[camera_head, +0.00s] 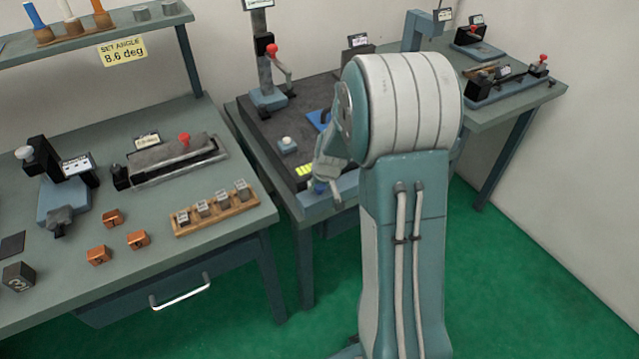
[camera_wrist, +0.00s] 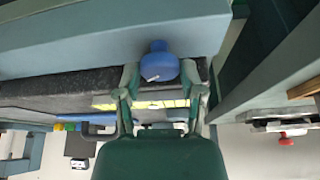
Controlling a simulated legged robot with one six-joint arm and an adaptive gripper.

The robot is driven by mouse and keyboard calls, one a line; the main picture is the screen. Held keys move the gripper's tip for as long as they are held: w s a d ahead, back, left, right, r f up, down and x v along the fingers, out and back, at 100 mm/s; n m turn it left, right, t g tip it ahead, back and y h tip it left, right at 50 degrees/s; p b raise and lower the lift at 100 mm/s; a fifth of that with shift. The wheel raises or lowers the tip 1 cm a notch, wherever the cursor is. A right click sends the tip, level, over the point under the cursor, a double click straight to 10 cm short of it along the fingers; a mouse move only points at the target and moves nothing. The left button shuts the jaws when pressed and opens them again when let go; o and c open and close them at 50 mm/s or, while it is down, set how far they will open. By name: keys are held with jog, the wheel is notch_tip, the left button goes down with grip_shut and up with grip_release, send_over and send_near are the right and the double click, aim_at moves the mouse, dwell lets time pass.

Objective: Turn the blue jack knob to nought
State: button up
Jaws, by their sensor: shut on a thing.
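The blue jack knob (camera_wrist: 160,62) is round, with a short neck and a white pointer mark on its lower left in the wrist view. It sits at the face of a grey-blue bar (camera_wrist: 110,35). My gripper (camera_wrist: 161,76) has one finger on each side of the knob and is shut on it. In the head view my gripper (camera_head: 328,172) is at the front edge of the middle bench, where the knob is mostly hidden by it. A yellow scale strip (camera_wrist: 145,104) with dark marks lies behind the fingers; its reading is too small to tell.
A sign (camera_head: 122,52) reads "SET ANGLE 8.6 deg". The left bench (camera_head: 170,245) carries copper blocks, a wooden rack (camera_head: 215,208) and a red-knobbed fixture (camera_head: 178,160). A post with a red-knobbed lever (camera_head: 272,60) stands behind my gripper. Green floor lies between the benches.

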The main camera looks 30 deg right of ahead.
jog(key=n, duration=0.1)
jog(key=n+y, duration=0.1)
jog(key=n, duration=0.1)
jog(key=n+y, duration=0.1)
jog(key=shift+s+f+n+g, duration=0.2)
jog(key=shift+f+n+g, duration=0.1)
jog(key=shift+n, duration=0.1)
jog(key=n, duration=0.2)
jog(key=n+g+y, duration=0.1)
jog(key=n, duration=0.2)
jog(key=shift+d+r+y, duration=0.1)
jog(key=shift+y, duration=0.2)
jog(key=o, duration=0.9)
jog(key=shift+w+d, duration=0.1)
jog(key=shift+r, duration=0.2)
jog(key=shift+d+r, duration=0.15)
jog(key=shift+r, duration=0.1)
jog(key=v, duration=1.1)
jog(key=shift+d, duration=0.1)
